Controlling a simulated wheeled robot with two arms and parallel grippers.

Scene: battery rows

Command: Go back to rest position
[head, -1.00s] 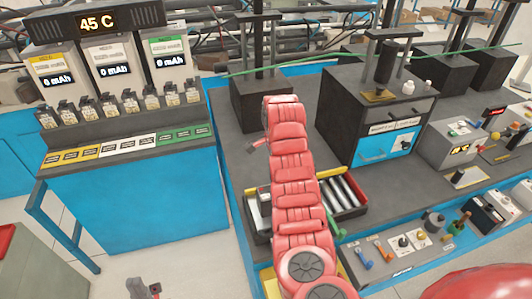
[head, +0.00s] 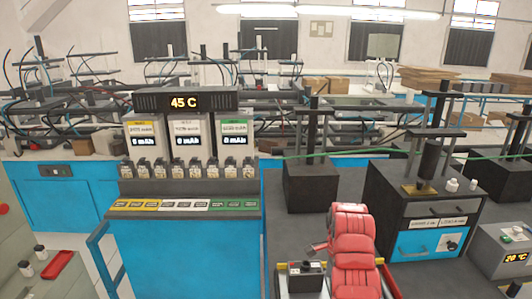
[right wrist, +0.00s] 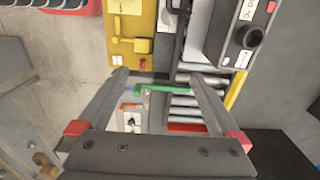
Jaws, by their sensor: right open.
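My right arm (head: 352,245) is red and rises from the bottom of the head view, right of centre. Its gripper is mostly hidden behind the arm there. In the right wrist view my right gripper (right wrist: 157,78) is open, its two grey fingers spread wide. Nothing is gripped between them. A green handle (right wrist: 157,88) and a tray of grey cylinders (right wrist: 197,92) show below and beyond the fingers, apart from them as far as I can tell. My left gripper is not in view.
A charging station (head: 190,187) with a 45 C display (head: 185,102) stands left of the arm. A black press (head: 310,185) and a drawer cabinet (head: 432,210) stand on the bench behind and right. A red tray (head: 58,265) lies at far left. A yellow fixture (right wrist: 130,42) shows in the wrist view.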

